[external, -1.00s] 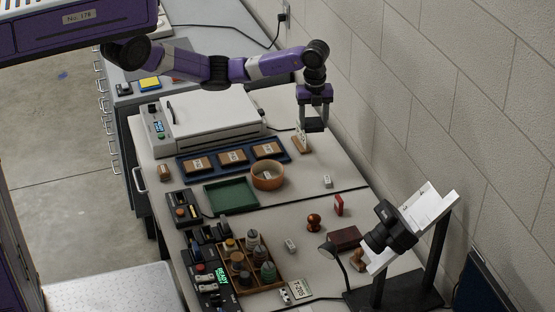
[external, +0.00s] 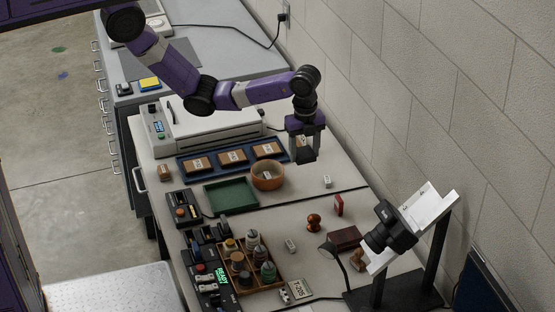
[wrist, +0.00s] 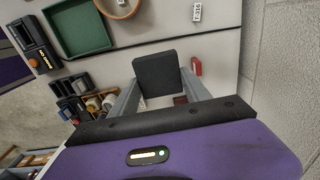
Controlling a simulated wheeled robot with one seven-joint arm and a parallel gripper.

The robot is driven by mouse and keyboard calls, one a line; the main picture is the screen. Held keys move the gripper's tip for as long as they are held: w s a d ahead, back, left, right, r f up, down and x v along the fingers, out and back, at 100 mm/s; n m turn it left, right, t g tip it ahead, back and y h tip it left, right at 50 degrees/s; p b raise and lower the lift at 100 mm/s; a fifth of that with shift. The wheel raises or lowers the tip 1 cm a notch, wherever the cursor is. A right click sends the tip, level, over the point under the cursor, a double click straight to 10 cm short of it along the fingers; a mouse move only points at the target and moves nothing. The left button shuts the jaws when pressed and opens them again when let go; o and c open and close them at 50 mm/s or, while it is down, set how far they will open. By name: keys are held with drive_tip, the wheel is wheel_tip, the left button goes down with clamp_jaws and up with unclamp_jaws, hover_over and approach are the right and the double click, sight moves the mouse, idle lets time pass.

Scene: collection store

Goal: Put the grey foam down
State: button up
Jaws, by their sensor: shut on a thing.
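The grey foam (wrist: 158,74) is a dark grey block held between the two fingers of my gripper (wrist: 160,92) in the wrist view. In the external view my gripper (external: 304,157) points down in the air above the table, to the right of the orange-brown bowl (external: 267,178). The foam also shows as a dark block at the fingertips (external: 305,155). The gripper is shut on the foam, and it looks clear of the table.
A green tray (external: 231,194) and a blue tray with several boxes (external: 184,176) lie left of the bowl. A small white tag (external: 327,181), a brown stamp (external: 314,221) and a red block (external: 339,205) stand nearer. A camera (external: 389,230) stands front right. The wall bounds the right.

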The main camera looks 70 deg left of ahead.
wheel_tip(320, 180, down, 9)
drive_tip(key=b, duration=0.7)
drive_tip(key=p, duration=0.2)
hover_over(302, 207)
wheel_tip(302, 207, down, 6)
drive_tip(key=shift+s+r, duration=0.1)
drive_tip(key=shift+r, duration=0.1)
drive_tip(key=shift+f, duration=2.35)
drive_tip(key=shift+f, duration=0.15)
drive_tip(key=o, duration=1.3)
wheel_tip(302, 207, up, 12)
drive_tip(key=shift+r, duration=0.2)
